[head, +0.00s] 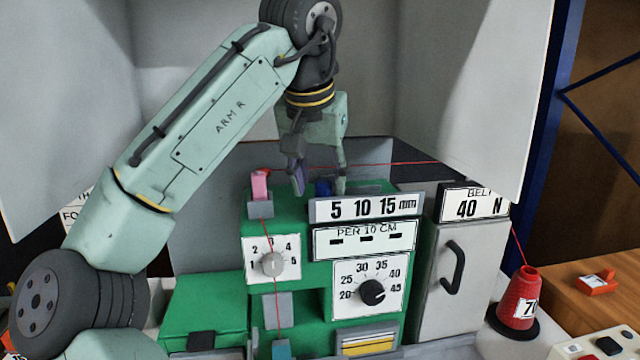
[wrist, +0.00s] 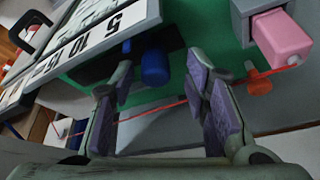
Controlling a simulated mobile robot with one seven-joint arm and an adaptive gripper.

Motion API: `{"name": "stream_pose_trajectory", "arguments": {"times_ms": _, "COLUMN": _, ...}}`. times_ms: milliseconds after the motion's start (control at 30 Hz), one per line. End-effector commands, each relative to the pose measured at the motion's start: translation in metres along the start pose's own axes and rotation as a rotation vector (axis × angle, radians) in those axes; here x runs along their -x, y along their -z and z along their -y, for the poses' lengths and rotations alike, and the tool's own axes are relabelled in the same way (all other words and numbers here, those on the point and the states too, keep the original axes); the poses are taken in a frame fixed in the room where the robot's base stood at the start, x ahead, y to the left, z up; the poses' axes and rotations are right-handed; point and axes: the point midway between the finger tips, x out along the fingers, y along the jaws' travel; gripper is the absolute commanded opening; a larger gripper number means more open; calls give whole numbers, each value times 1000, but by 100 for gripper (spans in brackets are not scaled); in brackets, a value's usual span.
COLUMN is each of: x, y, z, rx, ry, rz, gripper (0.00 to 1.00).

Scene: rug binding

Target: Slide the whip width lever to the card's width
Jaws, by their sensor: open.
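The width scale plate (head: 368,207), marked 5, 10 and 15, stands on top of the green machine; it also shows at upper left in the wrist view (wrist: 75,50). A blue knob (head: 322,187), seemingly the whip width lever, is behind the plate's left end, near the 5. In the wrist view the blue knob (wrist: 154,66) appears in the gap between my fingertips, with no contact visible. My gripper (head: 319,180) is open and empty, pointing down over the knob; its purple pads show in the wrist view (wrist: 158,80). I cannot tell which card gives the width.
A pink block (head: 260,186) in a grey holder stands left of the knob. A red thread (head: 400,162) runs behind my gripper to a red cone (head: 519,298). Dials (head: 372,292) and a grey door (head: 452,280) are on the front. Pale panels flank the machine.

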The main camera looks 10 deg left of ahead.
Motion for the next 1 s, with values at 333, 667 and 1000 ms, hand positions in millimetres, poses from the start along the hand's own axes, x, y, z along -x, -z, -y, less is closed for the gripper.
{"name": "stream_pose_trajectory", "arguments": {"times_ms": 333, "x": 74, "y": 0, "z": 1, "rx": 4, "ry": 5, "rz": -2, "gripper": 42}}
{"name": "stream_pose_trajectory", "arguments": {"times_ms": 667, "x": 104, "y": -1, "z": 1, "rx": 2, "ry": 2, "rz": -1, "gripper": 42}}
{"name": "stream_pose_trajectory", "arguments": {"times_ms": 1000, "x": 105, "y": -1, "z": 1, "rx": 1, "ry": 1, "rz": -1, "gripper": 42}}
